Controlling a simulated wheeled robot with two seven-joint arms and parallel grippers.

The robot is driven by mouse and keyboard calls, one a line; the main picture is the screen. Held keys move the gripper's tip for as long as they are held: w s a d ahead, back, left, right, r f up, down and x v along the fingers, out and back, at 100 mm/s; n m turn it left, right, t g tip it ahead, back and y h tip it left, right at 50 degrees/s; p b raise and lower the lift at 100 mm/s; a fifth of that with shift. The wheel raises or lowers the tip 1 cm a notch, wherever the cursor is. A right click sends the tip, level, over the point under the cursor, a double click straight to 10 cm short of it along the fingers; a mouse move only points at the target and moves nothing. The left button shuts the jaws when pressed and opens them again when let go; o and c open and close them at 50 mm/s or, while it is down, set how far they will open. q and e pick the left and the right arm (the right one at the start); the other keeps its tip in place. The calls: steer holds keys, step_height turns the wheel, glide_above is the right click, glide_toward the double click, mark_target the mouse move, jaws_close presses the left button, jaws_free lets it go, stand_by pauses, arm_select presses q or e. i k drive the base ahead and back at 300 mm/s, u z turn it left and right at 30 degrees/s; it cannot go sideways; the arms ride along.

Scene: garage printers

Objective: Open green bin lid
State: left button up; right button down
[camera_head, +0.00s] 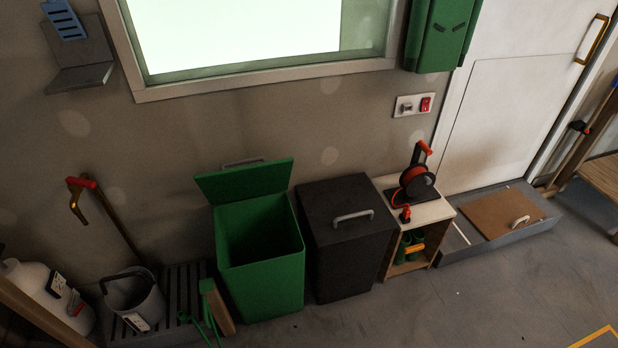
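The green bin (262,285) stands on the floor against the wall, left of the black bin. Its green lid (245,181) is raised and leans back toward the wall, and the dark inside of the bin shows from above. A grey handle shows behind the lid's top edge. Neither of my grippers is in view.
A black bin (348,245) with a closed lid and grey handle stands close on the right. A small shelf (429,212) holds a red-and-black reel (416,184). A grey bucket (133,297) and a white jug (45,290) stand at left. The floor at front right is clear.

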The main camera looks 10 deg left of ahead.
mark_target(223, 185)
steer(key=z, duration=0.5)
steer(key=k, duration=0.7)
steer(key=u, duration=0.1)
steer(key=i, duration=1.8)
steer(key=u, duration=1.9)
steer(key=i, duration=0.55)
steer(key=u, duration=0.75)
